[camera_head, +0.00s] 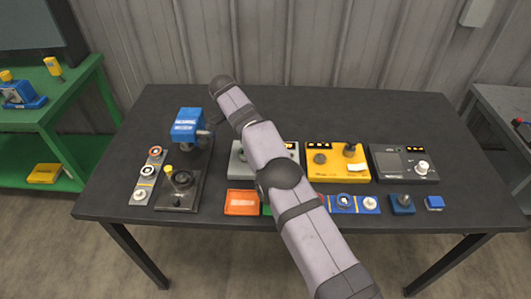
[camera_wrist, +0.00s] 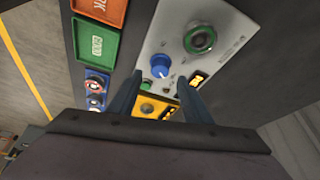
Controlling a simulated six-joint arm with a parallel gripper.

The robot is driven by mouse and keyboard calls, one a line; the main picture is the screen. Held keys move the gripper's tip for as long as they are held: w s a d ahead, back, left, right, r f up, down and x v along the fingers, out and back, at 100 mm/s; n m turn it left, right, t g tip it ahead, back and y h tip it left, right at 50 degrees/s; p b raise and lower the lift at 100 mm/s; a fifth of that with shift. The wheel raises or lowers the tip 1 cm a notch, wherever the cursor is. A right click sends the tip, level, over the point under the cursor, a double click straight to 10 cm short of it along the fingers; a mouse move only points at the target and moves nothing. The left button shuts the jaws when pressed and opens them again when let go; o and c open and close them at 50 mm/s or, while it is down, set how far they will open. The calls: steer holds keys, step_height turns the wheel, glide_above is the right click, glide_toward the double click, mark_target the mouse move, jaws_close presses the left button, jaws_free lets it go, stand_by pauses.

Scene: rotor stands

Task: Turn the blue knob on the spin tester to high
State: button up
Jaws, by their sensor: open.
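The spin tester is a light grey box on the black table, partly hidden behind my arm in the camera_head view (camera_head: 236,171). In the camera_wrist view its panel (camera_wrist: 224,20) shows a blue knob (camera_wrist: 160,66) with a white mark, and a round green-ringed spindle (camera_wrist: 200,40) beside it. Small displays and buttons sit at one edge. My gripper (camera_wrist: 159,80) is open, with its two dark fingers spread. The knob appears just beyond the fingertips, roughly midway between them. I cannot tell the height gap. The camera_head view does not show the fingers clearly.
A yellow tester (camera_head: 337,173) and a black tester (camera_head: 404,177) stand right of it. Orange (camera_head: 241,203) and green (camera_wrist: 97,47) pads lie along the front. A blue-headed stand (camera_head: 187,124) and a grey strip of rotors (camera_head: 148,178) are at left. The table's back is mostly clear.

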steer(key=shift+p+v, duration=1.35)
steer(key=shift+v, duration=0.1)
steer(key=s+d+r+n+g+y, duration=0.15)
steer(key=s+d+r+n, duration=0.25)
steer(key=s+d+n, duration=0.8)
steer(key=s+d+f+n+y, duration=0.1)
steer(key=s+d, duration=0.1)
steer(key=s, duration=0.5)
steer(key=s+d+f+n, duration=0.1)
steer(key=s+d+f, duration=0.1)
steer(key=s, duration=0.5)
steer(key=s+d+f+n+y, duration=0.1)
steer(key=s+d, duration=0.2)
steer(key=s, duration=0.4)
steer(key=shift+d+f+y, duration=0.3)
steer(key=shift+f+y, duration=0.05)
